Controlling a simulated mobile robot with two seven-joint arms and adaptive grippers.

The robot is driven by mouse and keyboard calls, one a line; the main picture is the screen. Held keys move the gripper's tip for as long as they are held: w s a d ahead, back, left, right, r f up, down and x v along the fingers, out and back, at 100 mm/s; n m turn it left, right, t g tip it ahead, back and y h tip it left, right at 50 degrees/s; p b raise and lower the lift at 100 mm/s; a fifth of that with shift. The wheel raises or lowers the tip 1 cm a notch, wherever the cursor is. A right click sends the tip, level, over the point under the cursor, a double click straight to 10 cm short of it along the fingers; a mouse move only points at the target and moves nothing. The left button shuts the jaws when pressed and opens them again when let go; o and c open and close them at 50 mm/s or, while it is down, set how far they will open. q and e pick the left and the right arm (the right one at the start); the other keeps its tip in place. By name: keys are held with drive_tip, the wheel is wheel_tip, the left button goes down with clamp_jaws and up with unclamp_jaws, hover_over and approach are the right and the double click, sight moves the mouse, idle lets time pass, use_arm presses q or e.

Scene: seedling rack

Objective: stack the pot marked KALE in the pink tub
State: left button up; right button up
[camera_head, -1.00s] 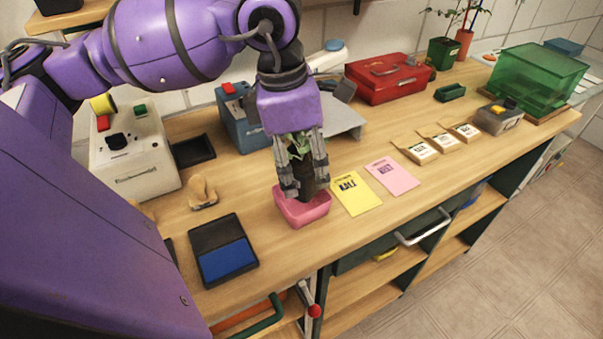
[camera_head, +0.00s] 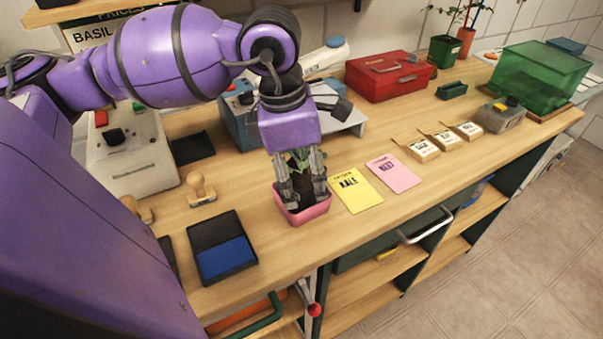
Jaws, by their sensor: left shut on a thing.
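The pink tub (camera_head: 306,215) stands on the wooden bench, left of the yellow card marked KALE (camera_head: 355,190). My left gripper (camera_head: 301,190) points down with its fingertips inside or just over the tub. It is shut on a dark pot with green leaves (camera_head: 298,160), which sits between the fingers at the tub's mouth. The fingers cover most of the pot, so its marking is hidden. I cannot tell whether the pot touches the tub's floor. My right gripper is not in view.
A pink card (camera_head: 392,173) lies beside the yellow one. A stamp pad (camera_head: 222,255) and wooden stamp (camera_head: 201,190) are left of the tub. Several seed packets (camera_head: 445,140), a red box (camera_head: 390,78) and a green clear bin (camera_head: 540,78) stand farther right and back.

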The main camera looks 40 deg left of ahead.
sight(292, 169)
use_arm(q)
drive_tip(key=o, duration=1.1)
drive_tip(key=shift+f, duration=0.25)
drive_tip(key=shift+o, duration=1.2)
drive_tip(key=shift+w, duration=0.1)
drive_tip(key=shift+r+p, duration=0.35)
drive_tip(key=shift+r, duration=0.15)
wheel_tip(292, 169, up, 12)
drive_tip(key=s+a, duration=0.1)
drive_tip(key=shift+s+r+p, duration=0.15)
drive_tip(key=shift+s+p, duration=0.05)
drive_tip(key=shift+p, duration=0.2)
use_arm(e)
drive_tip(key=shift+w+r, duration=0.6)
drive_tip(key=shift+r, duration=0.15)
use_arm(q)
drive_tip(key=shift+a, duration=0.15)
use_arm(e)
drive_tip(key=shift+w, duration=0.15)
